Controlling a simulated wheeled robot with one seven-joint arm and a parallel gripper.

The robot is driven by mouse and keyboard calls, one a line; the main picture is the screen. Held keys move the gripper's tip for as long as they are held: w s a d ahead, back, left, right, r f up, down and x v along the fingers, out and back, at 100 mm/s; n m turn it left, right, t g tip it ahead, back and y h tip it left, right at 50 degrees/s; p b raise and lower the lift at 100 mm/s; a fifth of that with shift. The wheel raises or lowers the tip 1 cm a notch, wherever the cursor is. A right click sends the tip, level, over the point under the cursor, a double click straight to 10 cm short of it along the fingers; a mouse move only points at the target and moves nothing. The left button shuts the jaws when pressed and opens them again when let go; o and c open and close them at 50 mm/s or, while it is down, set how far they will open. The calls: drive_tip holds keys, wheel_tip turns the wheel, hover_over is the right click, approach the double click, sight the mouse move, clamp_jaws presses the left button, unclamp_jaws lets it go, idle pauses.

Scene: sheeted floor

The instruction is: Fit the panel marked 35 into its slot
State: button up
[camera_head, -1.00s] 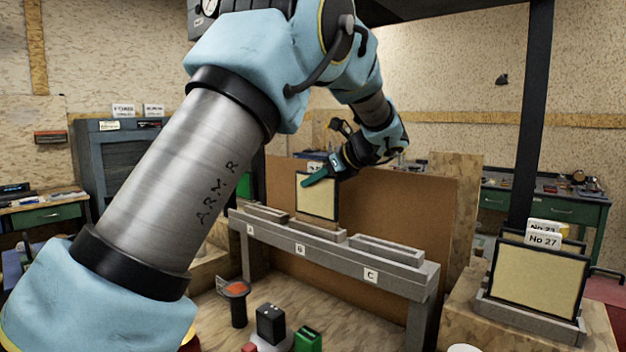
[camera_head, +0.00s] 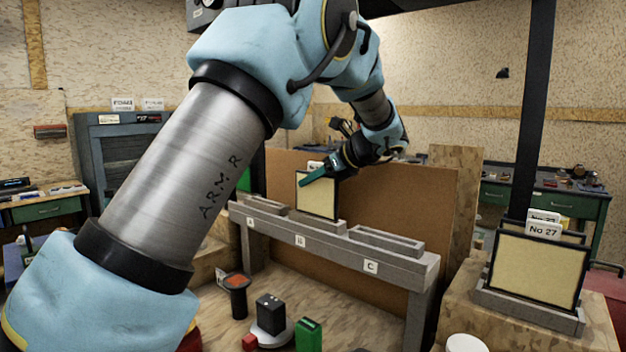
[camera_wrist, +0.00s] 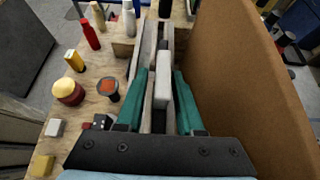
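A cream panel with a dark frame (camera_head: 318,197) stands upright at slot B of the grey bench rack (camera_head: 335,252). Its lower edge appears to be in the slot; how deep is hard to see. A white tag (camera_head: 315,165) sits on its top edge, its number too small to read. My gripper (camera_head: 315,176) is at the panel's top. In the wrist view, my gripper's teal fingers (camera_wrist: 162,95) stand on either side of the white tag (camera_wrist: 161,88) with narrow gaps, so they look open. Slots A and C look empty.
A holder at right (camera_head: 525,313) carries a panel tagged No 27 (camera_head: 537,270) with another behind it. A brown board (camera_head: 400,220) stands close behind the rack. A black box (camera_head: 270,312), a green block (camera_head: 308,335) and other small items lie in front.

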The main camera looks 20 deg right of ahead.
drive_tip(key=shift+o, duration=0.8)
drive_tip(key=b+v, duration=0.2)
drive_tip(key=v, duration=0.8)
drive_tip(key=shift+s+d+r+b, duration=0.2)
drive_tip(key=shift+s+r+b, duration=0.05)
drive_tip(key=shift+b, duration=0.1)
